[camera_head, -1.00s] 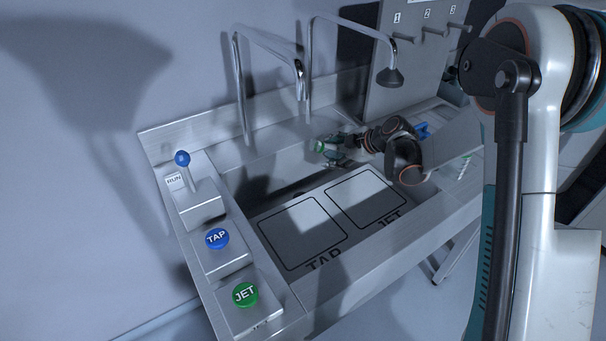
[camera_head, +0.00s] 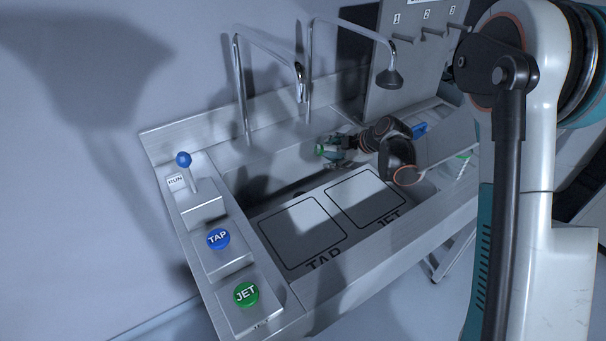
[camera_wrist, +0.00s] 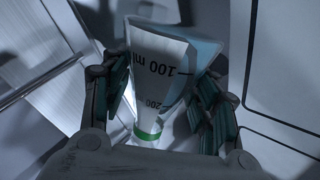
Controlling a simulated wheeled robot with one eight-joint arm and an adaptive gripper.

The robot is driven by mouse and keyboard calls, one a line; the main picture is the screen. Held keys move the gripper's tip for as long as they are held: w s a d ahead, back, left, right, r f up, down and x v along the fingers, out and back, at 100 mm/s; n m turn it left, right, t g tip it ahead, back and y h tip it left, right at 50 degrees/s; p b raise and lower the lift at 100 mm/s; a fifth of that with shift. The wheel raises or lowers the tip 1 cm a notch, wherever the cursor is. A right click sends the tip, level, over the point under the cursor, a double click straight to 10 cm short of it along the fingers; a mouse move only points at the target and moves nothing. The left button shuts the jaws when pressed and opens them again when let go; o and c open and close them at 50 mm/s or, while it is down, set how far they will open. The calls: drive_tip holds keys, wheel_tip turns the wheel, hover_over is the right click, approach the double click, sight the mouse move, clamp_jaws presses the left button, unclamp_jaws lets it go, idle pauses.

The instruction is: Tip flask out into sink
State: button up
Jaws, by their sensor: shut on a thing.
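My gripper (camera_wrist: 160,100) is shut on the flask (camera_wrist: 158,72). In the head view my gripper (camera_head: 340,150) is over the rear part of the sink (camera_head: 262,184), below the taps; the flask shows there only as a small green and pale patch (camera_head: 322,149). Its exact tilt and any contents cannot be made out.
Two bent metal taps (camera_head: 300,85) rise behind the sink. At left are a blue-knobbed RUN lever (camera_head: 183,160), a blue TAP button (camera_head: 218,238) and a green JET button (camera_head: 246,293). Outlined TAP (camera_head: 303,232) and JET (camera_head: 366,198) areas lie in front, empty.

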drive_tip(key=shift+f+n+h+p, duration=0.1)
drive_tip(key=shift+n+h+p, duration=0.2)
drive_tip(key=shift+h+p, duration=0.15)
idle(0.5)
drive_tip(key=shift+s+a+f+n+t+h, duration=0.15)
drive_tip(key=shift+a+n+h, duration=0.1)
drive_tip(key=shift+h, duration=0.15)
drive_tip(key=shift+s+a+n+t+h, duration=0.1)
drive_tip(key=shift+a+n+t+h, duration=0.05)
drive_tip(key=shift+a+h, duration=0.15)
idle(0.5)
drive_tip(key=shift+f+h+b, duration=0.1)
drive_tip(key=shift+h+b, duration=0.35)
drive_tip(key=shift+h, duration=0.1)
idle(2.4)
